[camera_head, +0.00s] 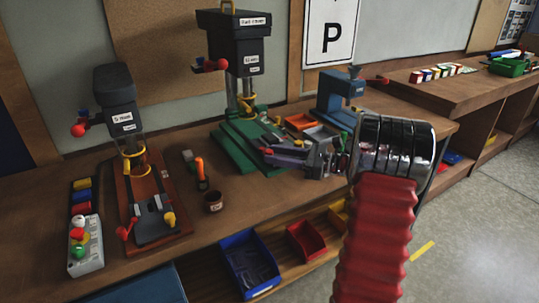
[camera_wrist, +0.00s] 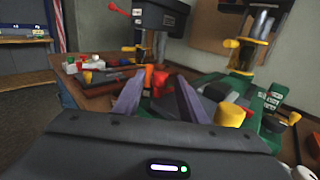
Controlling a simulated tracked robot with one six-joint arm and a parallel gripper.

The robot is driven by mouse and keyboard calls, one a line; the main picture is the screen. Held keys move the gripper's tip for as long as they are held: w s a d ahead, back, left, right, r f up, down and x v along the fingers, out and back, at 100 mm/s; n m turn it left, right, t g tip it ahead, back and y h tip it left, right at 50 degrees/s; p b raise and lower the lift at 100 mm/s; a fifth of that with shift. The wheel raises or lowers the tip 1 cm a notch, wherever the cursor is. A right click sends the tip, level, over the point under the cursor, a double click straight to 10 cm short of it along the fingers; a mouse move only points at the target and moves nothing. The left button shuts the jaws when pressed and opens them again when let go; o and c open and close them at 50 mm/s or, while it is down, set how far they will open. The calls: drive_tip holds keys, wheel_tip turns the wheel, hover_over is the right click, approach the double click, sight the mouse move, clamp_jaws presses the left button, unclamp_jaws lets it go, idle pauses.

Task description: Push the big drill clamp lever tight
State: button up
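The big drill (camera_head: 240,50) stands at the back on a green base (camera_head: 238,148). Its column with a yellow collar also shows at the right of the wrist view (camera_wrist: 236,46). My gripper (camera_head: 276,152) is low over the front right of that base, fingers pointing left. In the wrist view its two purple fingers (camera_wrist: 159,84) are spread apart. A red knob (camera_wrist: 160,80) shows between their tips; I cannot tell whether it touches them or is the clamp lever's end. A yellow knob (camera_wrist: 230,115) lies right of the fingers. The clamp lever itself is mostly hidden.
The small drill (camera_head: 115,110) on a brown base stands left, with a button box (camera_head: 85,247) beside it. An orange-handled tool (camera_head: 201,172) and brown cup (camera_head: 213,201) stand between the drills. A blue vise-like machine (camera_head: 340,92) stands behind my arm.

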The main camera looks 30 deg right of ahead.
drive_tip(key=v, duration=1.1)
drive_tip(key=shift+c, duration=0.5)
drive_tip(key=shift+w+a, duration=0.1)
drive_tip(key=shift+a, duration=0.1)
drive_tip(key=shift+c, duration=0.8)
drive_tip(key=a+n+g, duration=0.1)
drive_tip(key=a, duration=0.3)
drive_tip(key=a+r+n+g, duration=0.1)
drive_tip(key=a+n+g, duration=0.1)
drive_tip(key=a, duration=0.1)
drive_tip(key=w+a+n+g, duration=0.1)
drive_tip(key=a, duration=0.3)
drive_tip(key=shift+a+r+g, duration=0.2)
drive_tip(key=shift+a+g, duration=0.1)
drive_tip(key=shift+a, duration=0.05)
clamp_jaws()
drive_tip(key=s+a+n+g+h, duration=0.1)
drive_tip(key=s+a+n+g, duration=0.15)
drive_tip(key=a, duration=0.45)
drive_tip(key=s+a+n+g+h, duration=0.1)
drive_tip(key=s+a+n+g, duration=0.1)
drive_tip(key=a+n, duration=0.3)
drive_tip(key=s+a+n+h, duration=0.9)
drive_tip(key=s+a+n, duration=0.2)
drive_tip(key=s+n, duration=0.5)
drive_tip(key=shift+a+f+t+h, duration=0.3)
drive_tip(key=shift+f+t, duration=0.05)
drive_tip(key=shift+t, duration=0.1)
